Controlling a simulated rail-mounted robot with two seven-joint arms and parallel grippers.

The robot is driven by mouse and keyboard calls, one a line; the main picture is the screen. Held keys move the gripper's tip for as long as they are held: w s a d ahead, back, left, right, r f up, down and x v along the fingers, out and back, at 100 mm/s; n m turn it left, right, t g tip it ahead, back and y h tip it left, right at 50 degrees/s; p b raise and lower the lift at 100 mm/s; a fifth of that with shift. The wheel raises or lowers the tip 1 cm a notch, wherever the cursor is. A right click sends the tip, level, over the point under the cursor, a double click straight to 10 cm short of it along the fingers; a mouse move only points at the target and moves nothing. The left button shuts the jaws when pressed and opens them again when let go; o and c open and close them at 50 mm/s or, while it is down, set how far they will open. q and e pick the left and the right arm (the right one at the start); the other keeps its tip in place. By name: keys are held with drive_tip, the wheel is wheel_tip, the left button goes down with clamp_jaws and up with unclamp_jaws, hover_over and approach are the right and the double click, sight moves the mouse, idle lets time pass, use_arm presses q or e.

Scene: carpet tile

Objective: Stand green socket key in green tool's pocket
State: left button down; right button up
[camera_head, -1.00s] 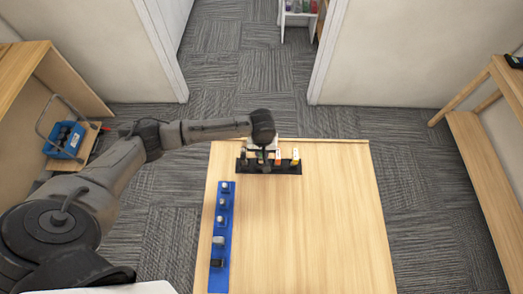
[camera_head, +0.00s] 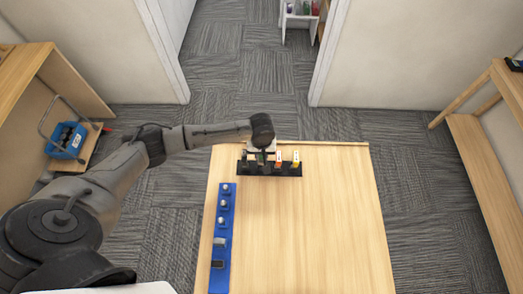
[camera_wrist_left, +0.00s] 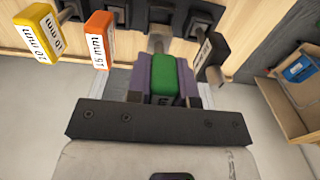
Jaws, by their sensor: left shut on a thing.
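The green socket key (camera_wrist_left: 163,74) is in my left gripper (camera_wrist_left: 164,84), its green handle between the two purple finger pads in the left wrist view. Its metal shaft points toward the black rack (camera_head: 285,171); I cannot tell whether the tip is inside a pocket. In the head view my left gripper (camera_head: 262,150) is above the back of the rack and largely hides the key. The orange key (camera_wrist_left: 101,40), marked 15 mm, and the yellow key (camera_wrist_left: 39,33) stand to one side of it; a black-handled key (camera_wrist_left: 212,60) stands to the other.
The rack stands near the far edge of the wooden table (camera_head: 310,230). A blue strip (camera_head: 219,268) with several small metal pieces lies along the table's left side. The table's middle and right are clear. A shelf with a blue crate (camera_head: 65,142) stands at left.

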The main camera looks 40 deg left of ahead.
use_arm(q)
drive_tip(key=shift+f+b, duration=0.5)
drive_tip(key=shift+f, duration=1.05)
drive_tip(key=shift+f+b, duration=0.3)
drive_tip(key=shift+f, duration=0.75)
drive_tip(key=shift+f, duration=0.25)
drive_tip(key=c, duration=0.9)
unclamp_jaws()
wheel_tip(320, 180, up, 12)
drive_tip(key=shift+r, duration=0.9)
